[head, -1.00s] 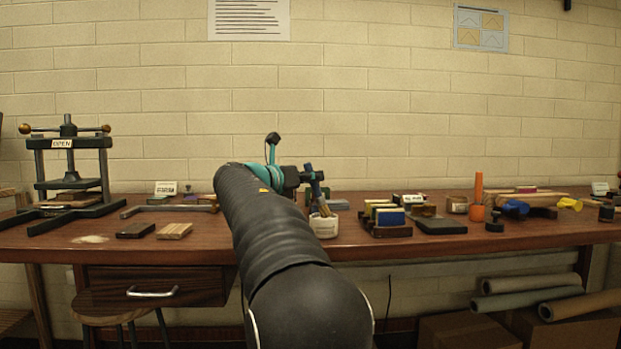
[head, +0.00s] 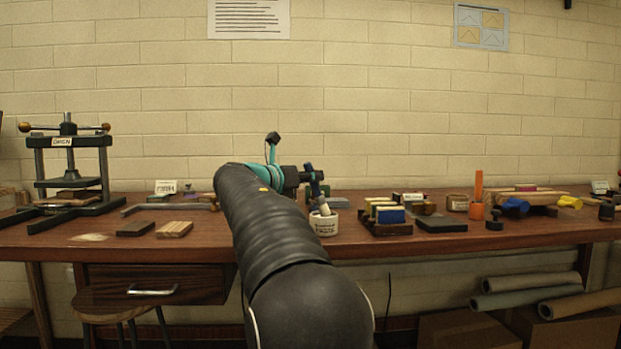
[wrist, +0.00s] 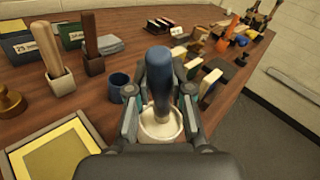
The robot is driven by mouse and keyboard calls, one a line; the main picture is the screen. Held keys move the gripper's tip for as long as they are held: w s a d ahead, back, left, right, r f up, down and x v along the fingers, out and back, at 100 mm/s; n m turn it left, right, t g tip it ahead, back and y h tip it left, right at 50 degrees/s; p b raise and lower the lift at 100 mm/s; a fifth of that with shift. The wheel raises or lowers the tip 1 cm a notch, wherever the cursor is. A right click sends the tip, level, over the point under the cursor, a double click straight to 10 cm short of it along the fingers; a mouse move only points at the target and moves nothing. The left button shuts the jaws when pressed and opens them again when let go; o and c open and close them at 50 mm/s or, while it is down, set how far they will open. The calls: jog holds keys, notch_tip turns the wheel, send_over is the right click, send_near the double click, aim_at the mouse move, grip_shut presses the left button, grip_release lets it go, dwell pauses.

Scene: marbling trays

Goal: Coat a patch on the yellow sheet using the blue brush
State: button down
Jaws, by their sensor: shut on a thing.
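The blue brush (wrist: 158,75) stands in the middle of the wrist view, with its thick blue handle upright between my fingers. My gripper (wrist: 160,98) is shut on this handle; in the head view my gripper (head: 315,183) is small and partly behind my arm. A white pot (wrist: 150,133) with pale contents is directly below the brush and also shows in the head view (head: 324,228). The brush's lower end is hidden, so I cannot tell whether it touches the contents. A yellow sheet (wrist: 65,158) lies in a pale-framed tray at the lower left of the wrist view.
A small blue cup (wrist: 119,90) stands just left of the pot. Wooden-handled tools in blocks (wrist: 58,82) stand behind the tray. A rack of coloured blocks (head: 390,229) is right of the pot. A press (head: 70,208) stands at the far left.

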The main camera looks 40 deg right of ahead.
jog(key=shift+r+p, duration=2.5)
jog(key=shift+p, duration=0.3)
jog(key=shift+r, duration=0.95)
